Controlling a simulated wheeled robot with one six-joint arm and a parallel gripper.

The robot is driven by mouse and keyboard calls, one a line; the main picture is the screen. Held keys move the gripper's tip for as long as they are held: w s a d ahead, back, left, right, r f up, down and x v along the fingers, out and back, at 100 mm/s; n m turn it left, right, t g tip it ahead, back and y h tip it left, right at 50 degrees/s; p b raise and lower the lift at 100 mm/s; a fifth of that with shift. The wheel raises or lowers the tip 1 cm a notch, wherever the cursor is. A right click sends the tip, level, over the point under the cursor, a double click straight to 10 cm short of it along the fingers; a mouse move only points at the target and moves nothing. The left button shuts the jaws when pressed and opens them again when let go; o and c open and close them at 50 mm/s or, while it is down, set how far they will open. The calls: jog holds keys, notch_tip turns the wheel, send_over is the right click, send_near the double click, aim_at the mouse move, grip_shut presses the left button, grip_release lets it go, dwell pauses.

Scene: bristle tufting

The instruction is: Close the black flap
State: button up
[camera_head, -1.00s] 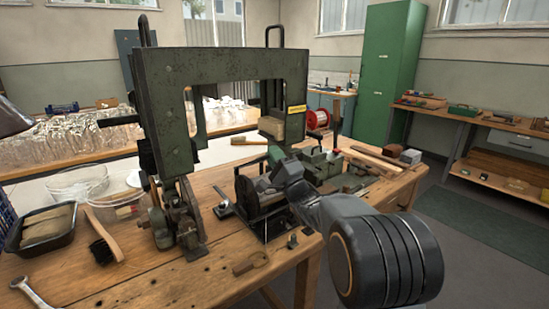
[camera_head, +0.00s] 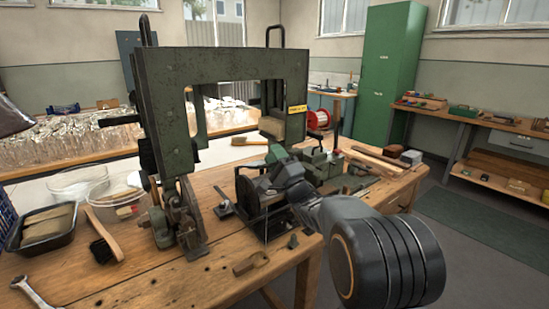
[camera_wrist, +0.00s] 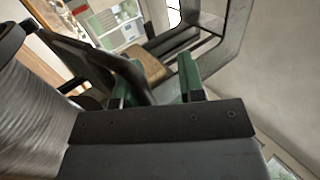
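The black flap (camera_head: 246,188) appears as a dark tilted plate on the small machine at the middle of the bench, left of my gripper (camera_head: 270,166). Its lower part and hinge are hard to make out behind my wrist. In the wrist view, a dark panel that looks like the flap (camera_wrist: 92,58) slants down from the upper left and ends near my gripper (camera_wrist: 155,86). The two green fingers stand apart there, with the panel's dark end between or just beyond them. I cannot tell whether they touch it.
A tall green frame (camera_head: 220,65) stands close on the left and arches behind the machine. Clear tubs (camera_head: 80,183), a black tray (camera_head: 40,232), a brush (camera_head: 103,240) and a wooden-handled tool (camera_head: 250,263) lie on the bench. Green metal parts (camera_head: 320,165) stand to the right.

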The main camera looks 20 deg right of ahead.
jog(key=shift+f, duration=0.1)
jog(key=v, duration=1.3)
jog(key=shift+s+b, duration=0.3)
jog(key=shift+s, duration=0.05)
jog(key=shift+d+f, duration=0.1)
jog(key=shift+d, duration=0.05)
